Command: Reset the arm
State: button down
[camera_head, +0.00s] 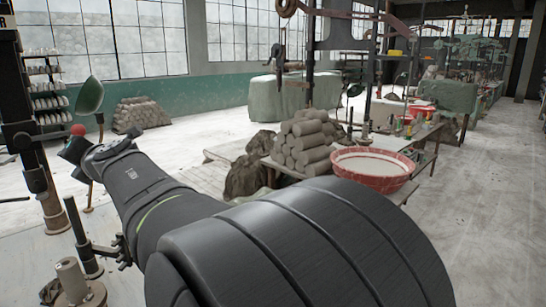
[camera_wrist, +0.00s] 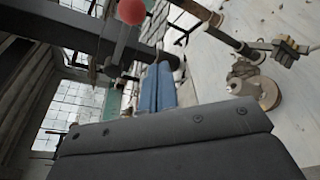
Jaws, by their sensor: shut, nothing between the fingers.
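My gripper (camera_wrist: 158,72) shows in the wrist view as two bluish fingers side by side, shut with nothing between them. The dark grey body below the fingers fills the bottom of that view. In the head view my dark arm reaches from the bottom centre up to the left. Its far end is close to a red ball knob (camera_head: 77,130) on a dark machine post. The same red ball (camera_wrist: 131,11) is near the top of the wrist view. The fingers cannot be made out clearly in the head view.
A dark post (camera_head: 30,150) stands at the left, with a green lamp shade (camera_head: 89,97) beside it. A low platform holds stacked clay rolls (camera_head: 303,141) and a red basin (camera_head: 371,168) beyond my arm. Pale floor (camera_head: 480,200) is clear at the right.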

jog(key=s+r+v, duration=0.1)
jog(key=v, duration=0.6)
jog(key=d+f+x, duration=0.1)
jog(key=f+x, duration=0.2)
jog(key=x, duration=1)
jog(key=s+a+f+m+t+y, duration=0.1)
jog(key=s+a+f+m+y, duration=0.1)
jog(key=s+a+m, duration=0.5)
jog(key=shift+a+f+m+y, duration=0.35)
jog(key=shift+f+m, duration=0.25)
jog(key=shift+m, duration=1.7)
